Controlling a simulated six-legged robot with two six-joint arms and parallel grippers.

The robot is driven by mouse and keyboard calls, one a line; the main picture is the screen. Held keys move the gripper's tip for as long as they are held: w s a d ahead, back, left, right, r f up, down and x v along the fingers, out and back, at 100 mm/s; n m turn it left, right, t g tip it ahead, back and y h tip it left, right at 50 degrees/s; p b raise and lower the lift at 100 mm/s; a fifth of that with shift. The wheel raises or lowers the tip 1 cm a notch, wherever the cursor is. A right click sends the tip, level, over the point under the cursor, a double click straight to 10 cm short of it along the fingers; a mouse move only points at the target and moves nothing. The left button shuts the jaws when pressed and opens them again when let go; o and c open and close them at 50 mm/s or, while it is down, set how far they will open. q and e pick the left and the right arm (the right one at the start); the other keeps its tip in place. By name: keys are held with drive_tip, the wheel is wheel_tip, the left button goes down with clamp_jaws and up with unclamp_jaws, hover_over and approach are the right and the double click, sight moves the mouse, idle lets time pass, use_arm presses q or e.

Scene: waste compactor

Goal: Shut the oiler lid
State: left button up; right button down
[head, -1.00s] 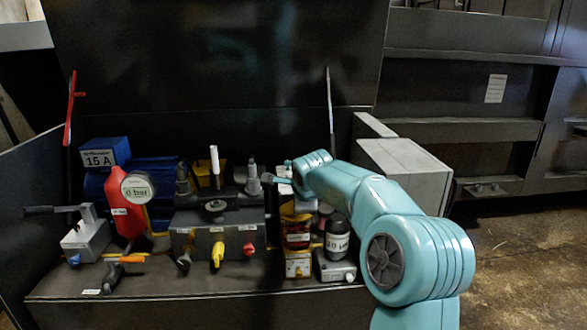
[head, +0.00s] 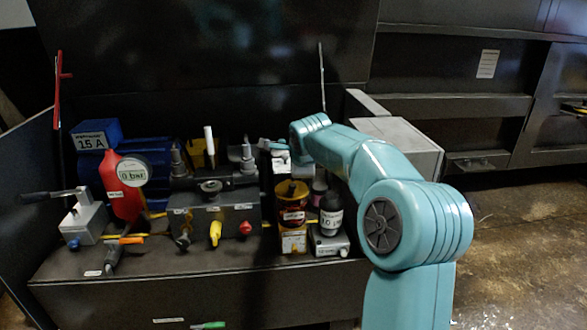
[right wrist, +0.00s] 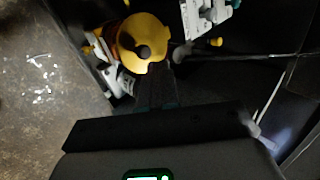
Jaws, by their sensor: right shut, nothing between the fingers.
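The oiler (head: 293,216) is a small amber, labelled container in the right part of the open compartment. Its round yellow lid (head: 292,190) lies over the top and looks flat and closed. In the right wrist view the yellow lid (right wrist: 128,42) shows from above with a dark round knob. My right gripper (right wrist: 160,72) is shut and empty, its dark fingertips close to the lid's edge; I cannot tell whether they touch. In the head view the right arm's end is above and behind the oiler. My left gripper is not in view.
A red bottle (head: 122,190) and blue motor (head: 95,185) are farther left. A raised dark panel (head: 205,50) stands behind.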

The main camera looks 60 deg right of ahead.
drive_tip(key=s+a+r, duration=0.3)
drive_tip(key=s+a, duration=0.3)
drive_tip(key=a, duration=0.1)
drive_tip(key=w+a+f+n+g+y, duration=0.1)
drive_tip(key=w+a+f+n+y, duration=0.15)
drive_tip(key=a+f, duration=0.5)
drive_tip(key=w+a+f+n+g+y, duration=0.1)
drive_tip(key=w+a+f+y, duration=0.3)
drive_tip(key=f, duration=0.6)
drive_tip(key=w+a+f+n+g, duration=0.2)
drive_tip(key=a+f, duration=0.6)
drive_tip(key=f, duration=0.1)
drive_tip(key=s+a+f+n+g+y, duration=0.1)
drive_tip(key=s+a+f+n, duration=0.2)
drive_tip(key=a+f, duration=0.4)
drive_tip(key=s+a+f+n+g+y, duration=0.1)
drive_tip(key=s+a+f+n+y, duration=0.2)
drive_tip(key=a+f, duration=0.4)
drive_tip(key=s+a+f+n, duration=0.5)
drive_tip(key=s+a+n, duration=0.5)
drive_tip(key=s, duration=0.2)
wheel_tip(320, 180, up, 30)
drive_tip(key=w+n+p, duration=0.1)
drive_tip(key=n+p, duration=0.4)
drive_tip(key=p, duration=2.6)
drive_tip(key=shift+w+t, duration=0.4)
